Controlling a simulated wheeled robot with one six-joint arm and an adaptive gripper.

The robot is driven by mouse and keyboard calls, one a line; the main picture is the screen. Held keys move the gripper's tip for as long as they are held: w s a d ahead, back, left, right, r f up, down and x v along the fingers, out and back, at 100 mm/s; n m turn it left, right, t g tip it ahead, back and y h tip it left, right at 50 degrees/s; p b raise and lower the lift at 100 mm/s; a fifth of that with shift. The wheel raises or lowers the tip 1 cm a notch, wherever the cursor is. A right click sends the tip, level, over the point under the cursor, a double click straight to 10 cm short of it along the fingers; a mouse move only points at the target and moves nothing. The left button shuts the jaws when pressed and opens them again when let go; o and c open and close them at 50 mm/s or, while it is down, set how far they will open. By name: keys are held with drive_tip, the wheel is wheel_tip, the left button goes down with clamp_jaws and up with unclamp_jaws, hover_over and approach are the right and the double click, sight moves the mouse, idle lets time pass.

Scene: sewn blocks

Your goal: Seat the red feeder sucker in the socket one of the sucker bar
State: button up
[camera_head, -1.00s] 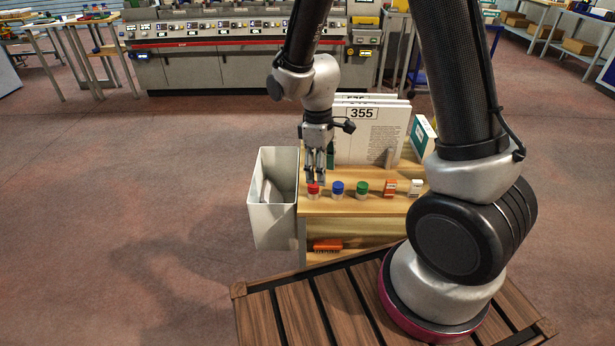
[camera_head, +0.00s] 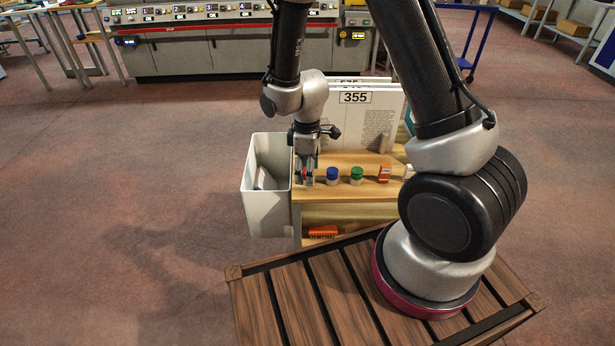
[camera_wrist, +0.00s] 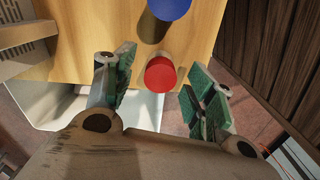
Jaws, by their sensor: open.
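The red feeder sucker (camera_wrist: 160,74) is a round piece with a red top and a pale lower part. It stands on the wooden bench top (camera_wrist: 85,35), close to its edge. My gripper (camera_head: 305,178) is down at the front left corner of the bench, and its fingers largely hide the red sucker in the head view. In the wrist view my gripper is open, with one green-padded finger on each side of the red sucker and a gap on both sides. I cannot make out the sucker bar or its socket one in either view.
A white bin (camera_head: 267,200) hangs at the bench's left side. A panel marked 355 (camera_head: 360,120) stands behind.

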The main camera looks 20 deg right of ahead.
drive_tip(key=c, duration=1.1)
drive_tip(key=shift+r, duration=0.1)
